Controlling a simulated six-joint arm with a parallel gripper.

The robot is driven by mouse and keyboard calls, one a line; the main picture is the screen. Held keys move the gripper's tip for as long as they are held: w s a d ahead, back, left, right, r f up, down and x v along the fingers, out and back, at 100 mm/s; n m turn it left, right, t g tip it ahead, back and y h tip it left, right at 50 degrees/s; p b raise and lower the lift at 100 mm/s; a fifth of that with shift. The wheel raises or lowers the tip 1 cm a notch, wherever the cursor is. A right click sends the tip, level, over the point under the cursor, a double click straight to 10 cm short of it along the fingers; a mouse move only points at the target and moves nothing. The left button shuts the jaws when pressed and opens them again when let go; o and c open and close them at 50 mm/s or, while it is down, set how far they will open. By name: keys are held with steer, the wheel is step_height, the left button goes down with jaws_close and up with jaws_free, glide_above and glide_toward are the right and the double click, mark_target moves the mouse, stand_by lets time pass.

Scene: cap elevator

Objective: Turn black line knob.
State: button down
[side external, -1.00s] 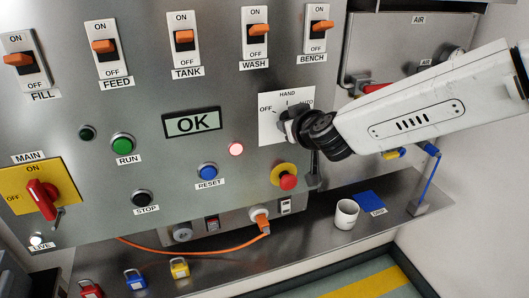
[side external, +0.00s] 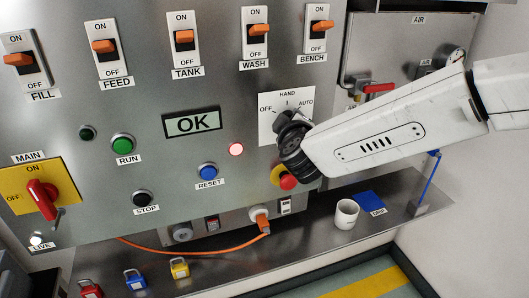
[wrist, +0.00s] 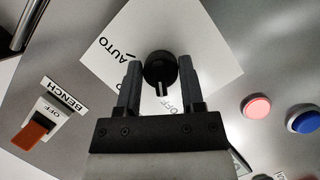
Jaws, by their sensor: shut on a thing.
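The black knob (side external: 288,117) sits on a white plate (side external: 267,128) marked OFF, HAND and AUTO. In the wrist view the round knob (wrist: 160,68) is between my two grey fingers, with a pale line on it pointing toward the gripper's palm. My gripper (wrist: 160,75) is shut on the knob. In the side view my gripper (side external: 291,128) comes from the lower right and hides much of the knob.
The red emergency button (side external: 288,181) on its yellow base is just below my wrist, partly covered. The BENCH switch (side external: 318,27) is above, with other switches to its left. A white cup (side external: 346,213) stands on the shelf below.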

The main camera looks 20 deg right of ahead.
steer(key=shift+n, duration=0.4)
steer(key=shift+c, duration=1)
jaws_free()
steer(key=v, duration=0.8)
steer(key=shift+w+f, duration=0.1)
steer(key=shift+f, duration=0.1)
